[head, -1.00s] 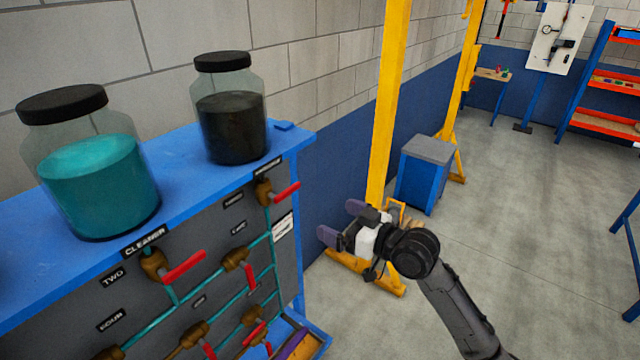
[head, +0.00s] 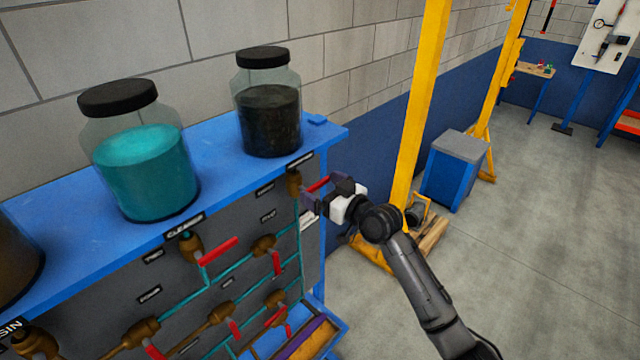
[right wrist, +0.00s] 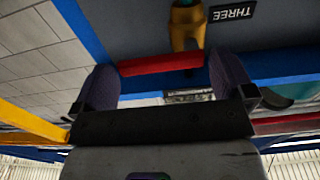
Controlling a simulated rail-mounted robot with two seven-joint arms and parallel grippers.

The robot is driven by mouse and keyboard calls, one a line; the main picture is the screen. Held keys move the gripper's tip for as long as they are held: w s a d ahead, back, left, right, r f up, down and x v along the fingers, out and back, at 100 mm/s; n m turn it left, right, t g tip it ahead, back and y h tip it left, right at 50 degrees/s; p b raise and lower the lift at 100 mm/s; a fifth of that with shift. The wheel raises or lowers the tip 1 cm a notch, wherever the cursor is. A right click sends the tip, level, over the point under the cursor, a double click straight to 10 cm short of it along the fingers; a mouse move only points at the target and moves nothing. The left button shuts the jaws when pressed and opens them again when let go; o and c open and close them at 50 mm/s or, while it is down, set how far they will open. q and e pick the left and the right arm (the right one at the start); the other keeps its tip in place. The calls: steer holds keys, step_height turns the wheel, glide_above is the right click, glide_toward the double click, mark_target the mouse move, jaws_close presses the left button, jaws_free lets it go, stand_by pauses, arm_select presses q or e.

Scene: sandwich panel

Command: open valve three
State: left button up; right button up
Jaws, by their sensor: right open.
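Valve three is a brass valve body (head: 294,184) with a red lever handle (head: 319,184) at the upper right of the grey panel. In the right wrist view the THREE label (right wrist: 233,12) sits beside its brass body (right wrist: 186,25), and the red lever (right wrist: 160,63) lies crosswise at the fingertips. My right gripper (head: 318,194) is at this lever with its purple fingers apart, one toward each end of the lever. It is open; I cannot tell whether it touches the lever. My left gripper is not in view.
A teal-filled jar (head: 148,170) and a dark-filled jar (head: 270,120) stand on the blue panel top (head: 215,160). A yellow post (head: 422,100) and blue cabinet (head: 455,170) stand to the right.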

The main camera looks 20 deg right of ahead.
steer(key=shift+w+a, duration=0.25)
steer(key=shift+w, duration=0.25)
steer(key=c, duration=1)
